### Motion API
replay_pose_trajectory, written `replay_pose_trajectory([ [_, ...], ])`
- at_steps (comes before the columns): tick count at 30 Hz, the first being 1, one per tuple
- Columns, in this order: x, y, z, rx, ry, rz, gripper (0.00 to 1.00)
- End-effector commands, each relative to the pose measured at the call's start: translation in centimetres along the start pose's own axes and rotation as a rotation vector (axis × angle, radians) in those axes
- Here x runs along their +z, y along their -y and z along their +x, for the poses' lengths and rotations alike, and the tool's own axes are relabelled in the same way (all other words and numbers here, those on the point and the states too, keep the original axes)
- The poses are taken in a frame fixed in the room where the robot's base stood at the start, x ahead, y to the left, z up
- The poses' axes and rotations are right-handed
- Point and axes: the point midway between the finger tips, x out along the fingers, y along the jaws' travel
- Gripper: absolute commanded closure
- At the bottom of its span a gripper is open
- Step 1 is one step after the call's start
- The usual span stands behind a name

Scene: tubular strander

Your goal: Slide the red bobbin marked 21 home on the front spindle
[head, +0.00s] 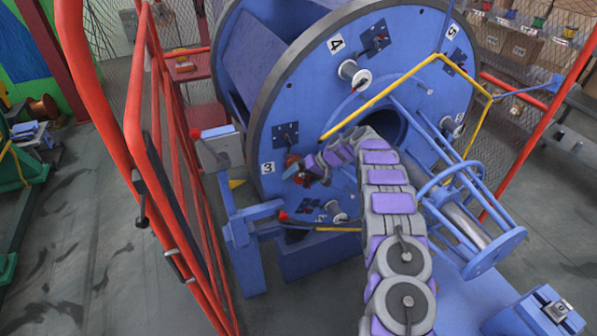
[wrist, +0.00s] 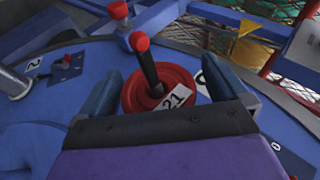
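The red bobbin (wrist: 192,83), with a white label reading 21, shows in the wrist view close to the blue disc's face. My gripper (wrist: 162,78) has one dark blue finger on each side of it, and both fingers appear to touch its rim. A black lever with a red knob (wrist: 139,41) rises across the bobbin's face. In the head view my gripper (head: 304,172) is at the lower left of the blue disc (head: 300,105), near label 3. A bit of red shows there between the fingers. The spindle under the bobbin is hidden, so I cannot tell how far on it sits.
Silver spools sit on the disc by label 4 (head: 352,74) and lower down (head: 335,212). A yellow bar (head: 380,95) crosses in front of the disc. A red railing (head: 165,170) stands on the left. Another red-knobbed lever (wrist: 118,10) shows beyond the bobbin.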

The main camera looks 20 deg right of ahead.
Motion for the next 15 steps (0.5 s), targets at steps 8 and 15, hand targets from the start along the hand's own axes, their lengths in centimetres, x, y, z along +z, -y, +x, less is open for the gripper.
replay_pose_trajectory([
  [8, 0.05, -0.08, 0.05, 0.001, 0.002, 0.001, 0.0],
  [15, 0.04, -0.08, 0.02, 0.0, 0.001, 0.001, 0.0],
])
